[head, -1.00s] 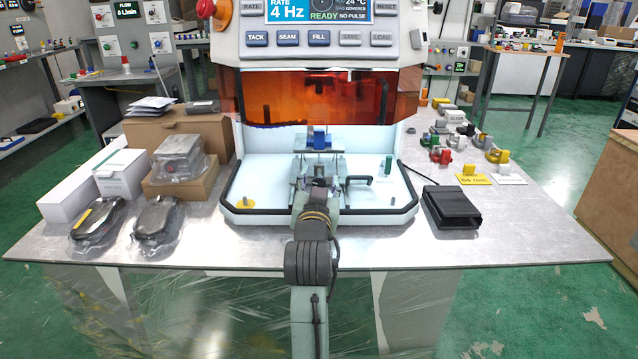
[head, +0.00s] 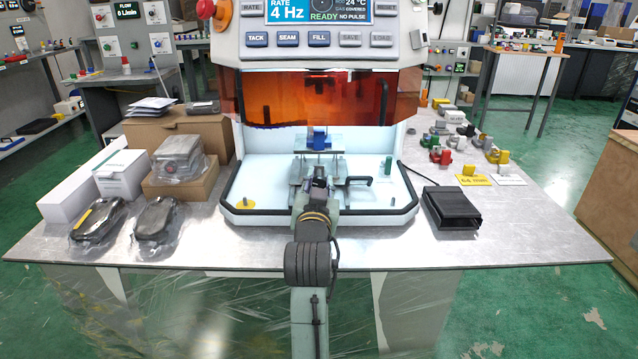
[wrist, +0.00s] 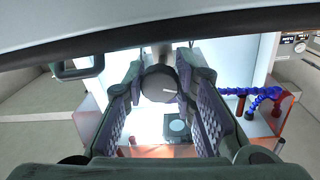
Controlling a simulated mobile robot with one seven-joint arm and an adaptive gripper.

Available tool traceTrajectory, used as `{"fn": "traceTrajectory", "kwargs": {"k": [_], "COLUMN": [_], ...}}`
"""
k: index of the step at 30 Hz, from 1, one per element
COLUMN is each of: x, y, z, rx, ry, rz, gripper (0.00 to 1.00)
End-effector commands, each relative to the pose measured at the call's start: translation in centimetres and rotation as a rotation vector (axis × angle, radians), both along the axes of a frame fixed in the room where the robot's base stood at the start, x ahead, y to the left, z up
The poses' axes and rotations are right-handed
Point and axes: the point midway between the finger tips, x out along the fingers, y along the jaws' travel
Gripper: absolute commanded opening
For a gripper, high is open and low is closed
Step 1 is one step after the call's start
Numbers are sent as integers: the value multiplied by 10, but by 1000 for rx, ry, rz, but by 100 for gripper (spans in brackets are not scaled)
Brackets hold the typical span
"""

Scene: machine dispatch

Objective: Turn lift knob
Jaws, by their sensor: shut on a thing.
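The lift knob (wrist: 155,84) is a dark grey round knob with a short white mark, seen face-on in the wrist view. The mark lies nearly level, right of the knob's middle. My gripper (head: 319,172) reaches into the front of the white work chamber (head: 268,190) and hides the knob in the head view. In the wrist view its two ridged pads sit on the left and right of the knob, shut on it. Behind my gripper in the chamber is a stage with a blue block (head: 319,138).
An amber shield (head: 315,97) hangs above the chamber opening. A black handle (head: 358,181) and a green peg (head: 388,167) stand right of my gripper. Bagged parts (head: 158,220) lie at the left and a black pedal-like box (head: 452,207) at the right.

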Motion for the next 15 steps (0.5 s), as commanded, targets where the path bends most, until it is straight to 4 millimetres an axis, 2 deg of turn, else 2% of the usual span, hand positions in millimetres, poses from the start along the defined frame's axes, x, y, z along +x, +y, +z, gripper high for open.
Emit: {"fn": "traceTrajectory", "kwargs": {"k": [8,15], "x": [0,0], "y": [0,1], "z": [1,1], "rx": [104,301], "ry": [1,0], "rz": [0,1], "gripper": [0,0]}}
